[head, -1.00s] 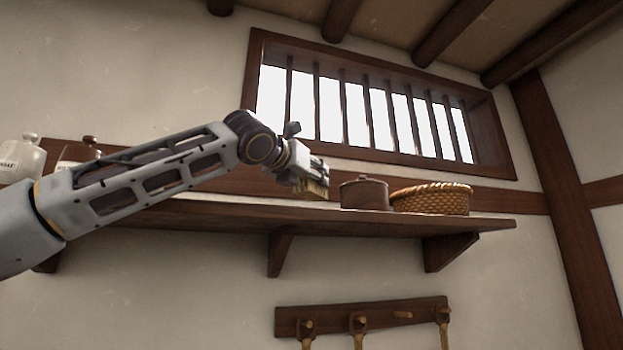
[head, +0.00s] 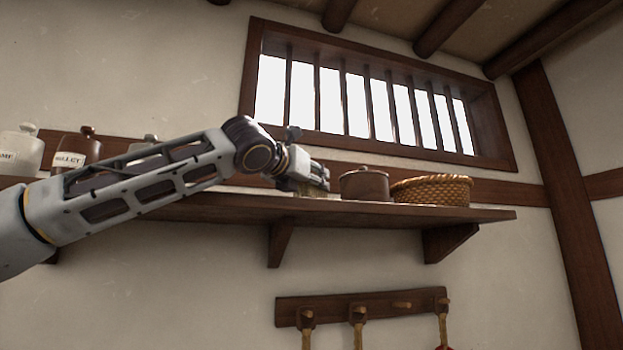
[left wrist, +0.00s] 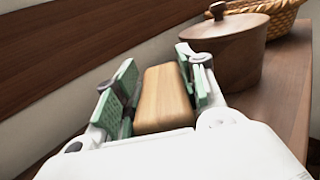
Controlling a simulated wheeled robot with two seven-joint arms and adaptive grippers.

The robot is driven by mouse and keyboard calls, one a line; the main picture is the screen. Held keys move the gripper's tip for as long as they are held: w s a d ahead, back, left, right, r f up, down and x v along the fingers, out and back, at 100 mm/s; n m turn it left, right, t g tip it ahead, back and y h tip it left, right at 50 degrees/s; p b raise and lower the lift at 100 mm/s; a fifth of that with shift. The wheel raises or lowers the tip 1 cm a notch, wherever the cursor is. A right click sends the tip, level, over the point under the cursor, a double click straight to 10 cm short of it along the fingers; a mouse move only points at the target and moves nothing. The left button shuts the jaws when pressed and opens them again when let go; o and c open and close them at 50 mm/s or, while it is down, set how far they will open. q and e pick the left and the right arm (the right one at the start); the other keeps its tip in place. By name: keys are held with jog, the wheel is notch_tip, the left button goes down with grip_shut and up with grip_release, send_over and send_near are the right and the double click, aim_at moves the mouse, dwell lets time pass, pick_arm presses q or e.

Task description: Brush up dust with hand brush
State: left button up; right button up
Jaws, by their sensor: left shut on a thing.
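My left gripper (head: 308,176) is at the wall shelf (head: 400,213), left of the lidded pot. It is shut on the hand brush, whose bristles (head: 310,190) show under the fingers in the head view, at or just above the shelf top. In the left wrist view the brush's pale wooden block (left wrist: 163,98) sits between the green-padded fingers of the left gripper (left wrist: 160,95). I cannot make out any dust on the shelf. My right gripper is in neither view.
A brown lidded pot (head: 365,185) stands just right of the gripper, with a woven basket (head: 432,190) beyond it. Labelled jars (head: 72,152) stand at the shelf's left, partly behind my arm. A barred window (head: 370,100) is above; a peg rail (head: 375,307) hangs below.

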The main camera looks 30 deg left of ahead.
pick_arm(q)
jog(key=shift+f, duration=0.95)
dwell(1.2)
jog(key=shift+s, duration=0.1)
jog(key=shift+s+a, duration=1.8)
jog(key=shift+s, duration=0.3)
jog(key=shift+s+a, duration=0.25)
jog(key=shift+s, duration=0.1)
jog(key=shift+s+a+f, duration=0.15)
jog(key=shift+s+a, duration=1.3)
jog(key=shift+s, duration=0.25)
jog(key=shift+s, duration=0.1)
jog(key=shift+s+a, duration=1.95)
jog(key=shift+s, duration=0.1)
